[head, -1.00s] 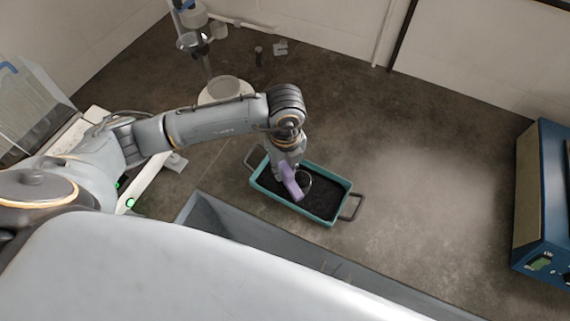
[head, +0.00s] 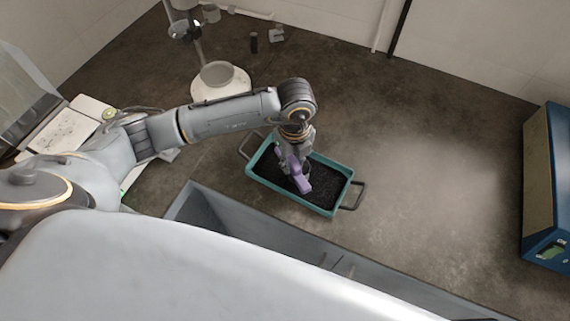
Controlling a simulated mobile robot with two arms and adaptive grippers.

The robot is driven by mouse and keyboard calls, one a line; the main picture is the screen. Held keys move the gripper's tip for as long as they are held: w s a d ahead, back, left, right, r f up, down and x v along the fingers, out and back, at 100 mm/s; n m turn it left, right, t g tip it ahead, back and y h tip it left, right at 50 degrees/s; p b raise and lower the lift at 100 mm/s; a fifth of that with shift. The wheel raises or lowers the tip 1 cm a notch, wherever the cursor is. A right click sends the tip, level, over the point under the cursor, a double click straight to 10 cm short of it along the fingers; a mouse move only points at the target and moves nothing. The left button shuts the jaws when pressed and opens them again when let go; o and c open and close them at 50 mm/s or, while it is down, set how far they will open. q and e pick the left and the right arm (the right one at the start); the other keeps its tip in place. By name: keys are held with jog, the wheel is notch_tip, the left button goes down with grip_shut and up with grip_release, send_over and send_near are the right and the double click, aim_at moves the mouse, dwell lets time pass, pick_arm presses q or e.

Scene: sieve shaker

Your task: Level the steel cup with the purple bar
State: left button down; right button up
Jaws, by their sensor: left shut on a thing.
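A teal tray (head: 344,197) with dark handles stands on the floor-like grey surface, filled with black grains. My left gripper (head: 292,161) is over the tray, pointing down, shut on the purple bar (head: 303,182). The bar slants across the middle of the tray, at or just above the steel cup. The cup is mostly hidden behind the bar and gripper; its fill and any contact with the bar cannot be told. My right gripper is not in view.
A grey open bin (head: 200,212) lies in front of the tray. A stand with a white round base (head: 236,84) is behind it on the left. A blue device (head: 552,190) stands at far right. The surface right of the tray is clear.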

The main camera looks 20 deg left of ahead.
pick_arm(q)
jog(key=shift+w+d+f+b, duration=0.1)
jog(key=shift+w+d+b, duration=0.4)
jog(key=shift+w+d, duration=0.3)
jog(key=shift+w+d+r+b, duration=0.1)
jog(key=shift+w+d+b, duration=0.5)
jog(key=shift+w, duration=0.45)
jog(key=shift+w+d+f+b, duration=0.1)
jog(key=shift+w+d+b, duration=0.3)
jog(key=shift+w+d, duration=0.45)
notch_tip(320, 180, up, 6)
jog(key=p, duration=0.4)
jog(key=shift+w, duration=0.1)
